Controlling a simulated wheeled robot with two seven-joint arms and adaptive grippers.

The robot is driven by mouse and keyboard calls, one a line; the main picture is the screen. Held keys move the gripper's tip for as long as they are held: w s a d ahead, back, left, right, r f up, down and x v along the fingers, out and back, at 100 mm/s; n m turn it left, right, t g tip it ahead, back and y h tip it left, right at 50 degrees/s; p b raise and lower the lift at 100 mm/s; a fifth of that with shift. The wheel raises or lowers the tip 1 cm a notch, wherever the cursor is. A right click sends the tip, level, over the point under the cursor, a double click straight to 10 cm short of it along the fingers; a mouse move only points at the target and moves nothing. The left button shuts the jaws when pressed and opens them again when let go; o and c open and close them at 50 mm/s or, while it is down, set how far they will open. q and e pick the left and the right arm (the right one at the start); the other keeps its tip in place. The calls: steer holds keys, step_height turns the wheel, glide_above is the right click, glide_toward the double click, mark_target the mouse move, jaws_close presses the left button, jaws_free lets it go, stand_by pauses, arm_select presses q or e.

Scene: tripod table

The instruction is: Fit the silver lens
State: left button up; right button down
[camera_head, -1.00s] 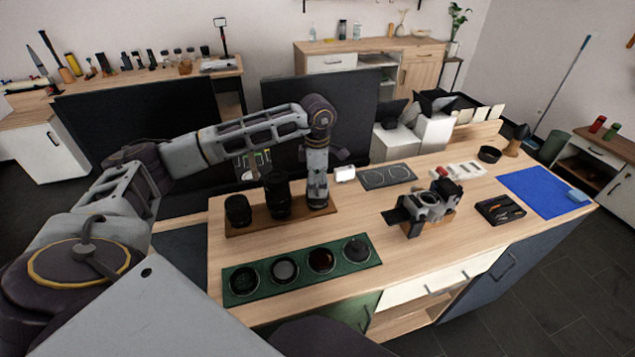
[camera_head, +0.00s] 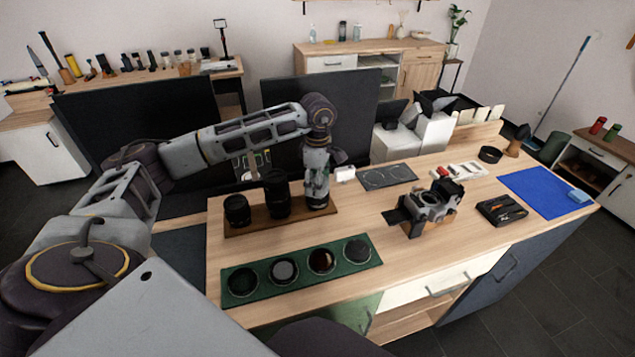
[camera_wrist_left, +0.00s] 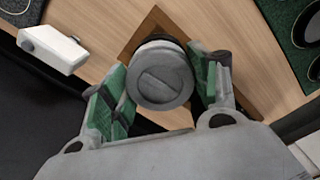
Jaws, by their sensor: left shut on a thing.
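The silver lens (camera_wrist_left: 160,76) stands at the right end of the wooden lens board (camera_head: 248,229), its grey cap facing the left wrist camera. My left gripper (camera_head: 317,190) points down over it, with its green-padded fingers shut on the lens from both sides. In the head view the gripper mostly hides the lens. The lens appears to be still at the board; any gap below it is hidden. The camera body (camera_head: 431,208) sits on a small wooden block to the right, apart from the gripper. My right gripper is not in view.
Two black lenses (camera_head: 277,196) (camera_head: 237,210) stand on the board left of the gripper. A green tray (camera_head: 302,276) with round filters lies in front. A small white box (camera_head: 345,174) and grey mat (camera_head: 388,176) lie behind. Bare tabletop separates board and camera.

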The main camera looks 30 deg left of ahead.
arm_select(q)
steer(key=shift+s+f+m, duration=0.15)
steer(key=shift+f+m, duration=0.2)
steer(key=shift+m, duration=0.25)
steer(key=o, duration=1.2)
steer(key=shift+r, duration=0.2)
steer(key=shift+c, duration=0.2)
steer(key=shift+o, duration=0.5)
steer(key=shift+o, duration=0.8)
steer(key=shift+w, duration=0.2)
steer(key=shift+r, duration=0.15)
steer(key=shift+r+p, duration=1.85)
steer(key=shift+r, duration=1.55)
